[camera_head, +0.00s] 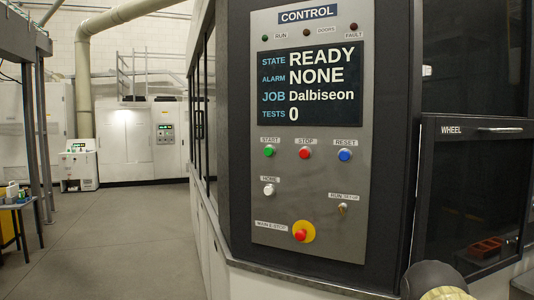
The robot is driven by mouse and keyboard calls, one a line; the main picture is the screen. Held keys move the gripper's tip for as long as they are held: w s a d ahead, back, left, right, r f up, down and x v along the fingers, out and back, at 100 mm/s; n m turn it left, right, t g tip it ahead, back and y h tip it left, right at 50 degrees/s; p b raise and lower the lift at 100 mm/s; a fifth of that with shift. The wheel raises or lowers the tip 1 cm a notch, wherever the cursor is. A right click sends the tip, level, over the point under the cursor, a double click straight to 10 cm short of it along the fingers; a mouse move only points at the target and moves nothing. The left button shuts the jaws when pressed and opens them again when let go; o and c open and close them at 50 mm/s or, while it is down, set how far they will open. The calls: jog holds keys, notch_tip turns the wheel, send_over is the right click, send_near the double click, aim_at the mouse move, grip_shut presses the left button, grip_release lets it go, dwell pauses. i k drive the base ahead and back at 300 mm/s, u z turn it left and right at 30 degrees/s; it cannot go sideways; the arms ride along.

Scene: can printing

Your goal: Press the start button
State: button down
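The grey control panel (282,185) stands upright on the dark front of a machine, facing me. The green start button (269,151) is in its left column, under a START label and below the screen. The red stop button (305,153) and the blue reset button (345,155) are to its right in the same row. The screen (313,87) reads STATE READY, ALARM NONE, JOB Dalbiseon, TESTS 0. My gripper is not in view. A rounded dark and beige part, likely of my arm, shows at the bottom right, and nothing touches the buttons.
Lower on the panel are a white home button (269,189), a key switch (342,208) and a red emergency stop (300,235) on yellow. A door marked WHEEL (478,190) with a handle is at right. Open floor (110,245) lies at left, beside a small table (20,205).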

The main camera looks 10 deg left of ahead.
aim_at(268, 151)
jog(key=k, duration=1.35)
jog(key=u, duration=0.6)
jog(key=i, duration=0.6)
jog(key=u, duration=0.8)
jog(key=i, duration=0.75)
jog(key=z, duration=0.8)
jog(key=i, duration=0.8)
jog(key=z, duration=0.9)
